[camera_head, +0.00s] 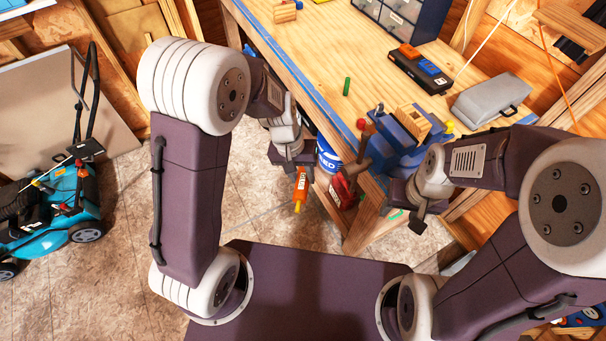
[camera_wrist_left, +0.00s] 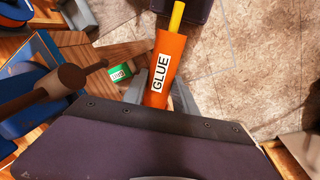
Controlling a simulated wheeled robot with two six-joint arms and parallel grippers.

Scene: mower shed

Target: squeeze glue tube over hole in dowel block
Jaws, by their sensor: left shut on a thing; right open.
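The orange glue tube (camera_head: 301,186) with a yellow nozzle is in my left gripper (camera_head: 297,166), hanging nozzle down in front of the bench's edge. The left wrist view shows its GLUE label (camera_wrist_left: 160,74) and the jaws on both sides of the tube. A light wooden block (camera_head: 413,122), which looks like the dowel block, sits at the blue vise (camera_head: 397,140) on the bench corner. Its hole is not clear to me. The tube is left of the block and apart from it. My right gripper (camera_head: 404,212) is open and empty, in front of the vise.
A blue bucket (camera_head: 327,157) stands below. A mower (camera_head: 60,205) is at left; the floor between is clear.

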